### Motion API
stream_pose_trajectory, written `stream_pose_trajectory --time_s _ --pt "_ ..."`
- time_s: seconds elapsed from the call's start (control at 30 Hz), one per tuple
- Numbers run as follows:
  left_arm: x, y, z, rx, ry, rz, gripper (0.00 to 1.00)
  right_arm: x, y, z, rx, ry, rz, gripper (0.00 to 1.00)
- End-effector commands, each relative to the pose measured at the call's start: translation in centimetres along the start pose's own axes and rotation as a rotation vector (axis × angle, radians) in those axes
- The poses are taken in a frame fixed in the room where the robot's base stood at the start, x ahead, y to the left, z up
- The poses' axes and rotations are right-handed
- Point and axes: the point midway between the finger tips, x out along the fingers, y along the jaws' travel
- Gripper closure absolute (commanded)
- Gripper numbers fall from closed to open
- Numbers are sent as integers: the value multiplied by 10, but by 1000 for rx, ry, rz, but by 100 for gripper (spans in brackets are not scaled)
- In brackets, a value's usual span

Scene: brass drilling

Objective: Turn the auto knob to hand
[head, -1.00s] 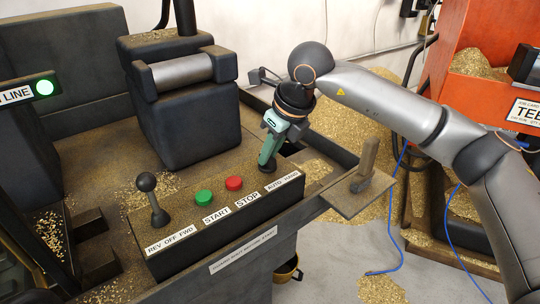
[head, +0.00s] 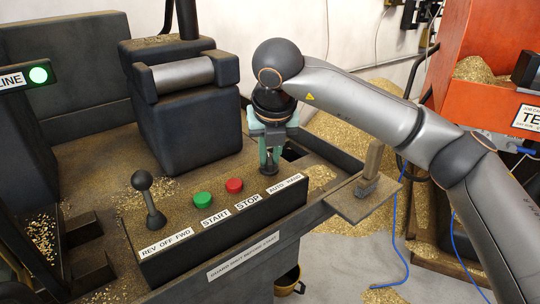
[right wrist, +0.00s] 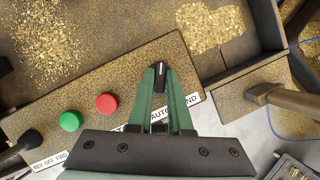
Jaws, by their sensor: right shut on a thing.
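The auto/hand knob (right wrist: 159,78) is a small dark knob with a pale line on it, behind the AUTO HAND label (head: 285,185) on the control panel. My right gripper (head: 269,160) points down over it, and its green fingers are shut on the knob. In the right wrist view the two fingertips (right wrist: 160,70) stand on either side of the knob. The gripper hides most of the knob in the head view. My left gripper is not in view.
Left of the knob are a red stop button (head: 234,186), a green start button (head: 203,200) and a REV OFF FWD lever (head: 147,197). A small side shelf (head: 352,204) with a wooden-handled tool (head: 370,168) is at right. Brass chips lie about.

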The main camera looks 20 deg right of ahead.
Motion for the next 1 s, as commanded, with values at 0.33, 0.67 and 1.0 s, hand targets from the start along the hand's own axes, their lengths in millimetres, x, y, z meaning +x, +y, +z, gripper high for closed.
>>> stream_pose_trajectory --time_s 0.33,0.67,1.0 --pt "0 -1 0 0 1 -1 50 -1 0 0 23 -1 -8 100" --pt "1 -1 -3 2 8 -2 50 -1 0 0 22 -1 -8 67" --pt "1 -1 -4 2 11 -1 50 0 0 0 20 0 -8 52"
